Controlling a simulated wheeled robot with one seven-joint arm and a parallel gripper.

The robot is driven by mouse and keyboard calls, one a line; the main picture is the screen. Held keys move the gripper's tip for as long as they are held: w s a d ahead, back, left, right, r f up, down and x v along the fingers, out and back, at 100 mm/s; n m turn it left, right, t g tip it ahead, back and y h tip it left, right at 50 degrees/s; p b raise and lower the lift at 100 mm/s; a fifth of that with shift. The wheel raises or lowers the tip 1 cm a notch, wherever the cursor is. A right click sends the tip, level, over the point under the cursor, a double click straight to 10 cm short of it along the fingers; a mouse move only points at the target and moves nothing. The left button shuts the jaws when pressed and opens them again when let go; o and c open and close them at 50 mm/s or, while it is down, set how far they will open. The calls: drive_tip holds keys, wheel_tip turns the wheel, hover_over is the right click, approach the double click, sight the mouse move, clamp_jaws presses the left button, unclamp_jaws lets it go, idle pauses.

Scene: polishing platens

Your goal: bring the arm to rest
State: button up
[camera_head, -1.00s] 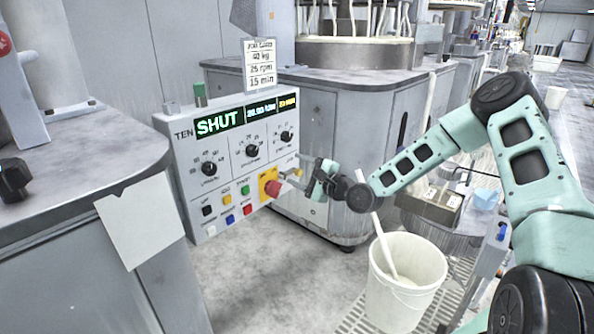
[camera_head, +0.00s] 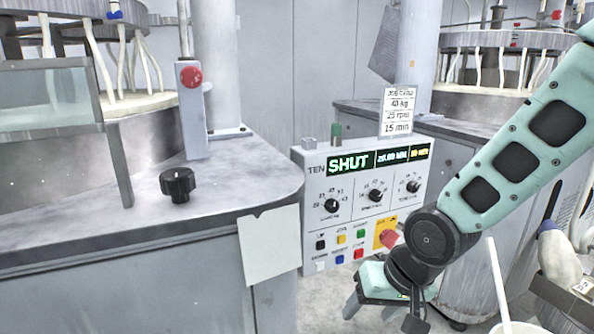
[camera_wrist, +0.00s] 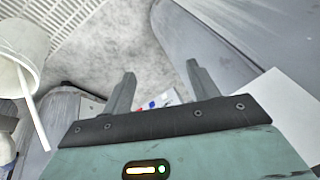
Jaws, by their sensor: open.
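My gripper (camera_wrist: 160,90) is open and empty in the wrist view, its two fingers apart above the floor and pointing towards the control panel's lower part. In the head view my gripper (camera_head: 366,305) hangs low in front of the control panel (camera_head: 315,215), just below its buttons. My arm comes in from the right and covers the panel's right lower side. The panel display reads SHUT. I cannot tell whether the gripper touches the panel.
A grey machine bench (camera_head: 120,215) with a black knob (camera_head: 178,184) stands at the left. A blank sheet (camera_head: 268,246) hangs at its corner. A white bucket (camera_head: 515,328) with a stick stands at the lower right; the bucket (camera_wrist: 22,55) also shows in the wrist view.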

drive_tip(key=s+d+r+n+g+h, duration=0.1)
drive_tip(key=s+r+n+g, duration=0.15)
drive_tip(key=s, duration=0.65)
drive_tip(key=s+d+r+n+g+h, duration=0.15)
drive_tip(key=s+r+n, duration=0.25)
drive_tip(key=s, duration=0.5)
wheel_tip(320, 180, up, 15)
drive_tip(key=a+t+p, duration=0.1)
drive_tip(key=p, duration=1.5)
drive_tip(key=shift+w, duration=0.1)
